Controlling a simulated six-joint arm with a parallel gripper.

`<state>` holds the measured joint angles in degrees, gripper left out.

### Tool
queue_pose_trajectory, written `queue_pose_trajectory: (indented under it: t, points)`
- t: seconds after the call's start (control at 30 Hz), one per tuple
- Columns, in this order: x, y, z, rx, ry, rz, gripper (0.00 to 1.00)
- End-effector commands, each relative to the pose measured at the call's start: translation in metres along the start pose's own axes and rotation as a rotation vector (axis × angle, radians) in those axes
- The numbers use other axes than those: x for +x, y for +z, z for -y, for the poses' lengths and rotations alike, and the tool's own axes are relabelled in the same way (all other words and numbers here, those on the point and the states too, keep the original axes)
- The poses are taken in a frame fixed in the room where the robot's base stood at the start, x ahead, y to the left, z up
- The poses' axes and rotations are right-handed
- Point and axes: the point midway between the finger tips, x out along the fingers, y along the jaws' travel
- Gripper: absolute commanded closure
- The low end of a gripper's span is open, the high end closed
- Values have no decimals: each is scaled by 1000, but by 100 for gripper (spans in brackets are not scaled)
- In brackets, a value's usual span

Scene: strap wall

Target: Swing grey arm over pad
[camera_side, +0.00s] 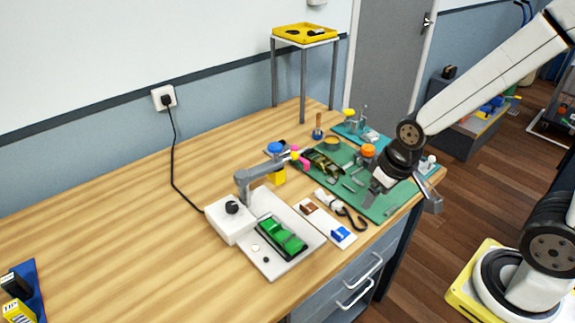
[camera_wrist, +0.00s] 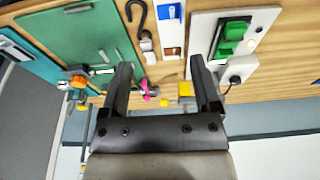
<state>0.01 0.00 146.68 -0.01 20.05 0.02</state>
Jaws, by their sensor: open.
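The grey arm (camera_side: 264,171) stands on a post at the white box (camera_side: 230,224) and points to the upper right, its tip by a pink piece (camera_side: 301,163). It is not over the green pad (camera_side: 282,236), which lies on a light grey plate (camera_side: 268,266). The pad also shows at the top of the wrist view (camera_wrist: 230,38). My gripper (camera_side: 405,193) is open and empty, above the green mat to the right of the grey arm. In the wrist view its fingers (camera_wrist: 160,62) stand apart; the grey arm is hard to make out there, probably partly hidden by a finger.
A green mat (camera_side: 385,205) with several tools and a black hook-shaped item (camera_side: 352,217) lies on the right. A white board with a blue block (camera_side: 341,234) sits beside the plate. A yellow tray (camera_side: 305,33) stands on a raised stand behind. The table's left side is mostly clear.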

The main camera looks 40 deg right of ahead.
Motion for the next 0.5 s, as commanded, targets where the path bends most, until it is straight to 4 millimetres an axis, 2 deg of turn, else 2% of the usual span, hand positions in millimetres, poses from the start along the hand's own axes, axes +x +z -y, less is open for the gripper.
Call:
queue_pose_trajectory:
  t: [0.03, 0.23, 0.27, 0.37, 0.5]
  points:
    - [0, 0, 0, 0, 0, 0, 33]
    - [0, -9, 0, -2, 0, -2, 96]
    - [0, -12, 0, -3, -1, -3, 100]
    - [1, -28, -1, -6, -1, -7, 100]
    - [3, -60, -2, -13, -3, -14, 100]
